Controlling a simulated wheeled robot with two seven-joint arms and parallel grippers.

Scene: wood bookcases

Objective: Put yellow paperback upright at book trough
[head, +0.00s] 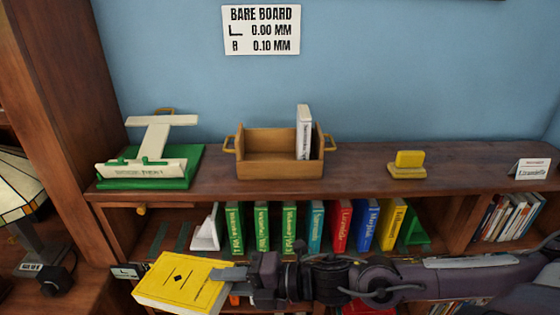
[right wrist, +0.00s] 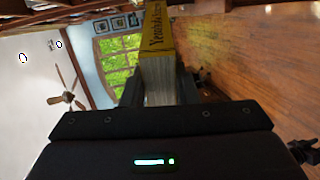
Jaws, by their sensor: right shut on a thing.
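The yellow paperback (head: 182,284) lies tilted, cover up, in front of the bookcase at the lower left of the head view. My right gripper (head: 232,274) is shut on its right edge. In the right wrist view the yellow spine and pale page edges of the paperback (right wrist: 160,60) show between the fingers of the right gripper (right wrist: 157,92). The wooden book trough (head: 262,170) stands on the bookcase top, with brass handles at its ends. One white book (head: 303,132) stands upright at its right end; its left part looks empty. My left gripper is not in view.
The shelf below holds several upright books, including green ones (head: 262,228), between bookends. A lamp (head: 22,195) stands at far left.

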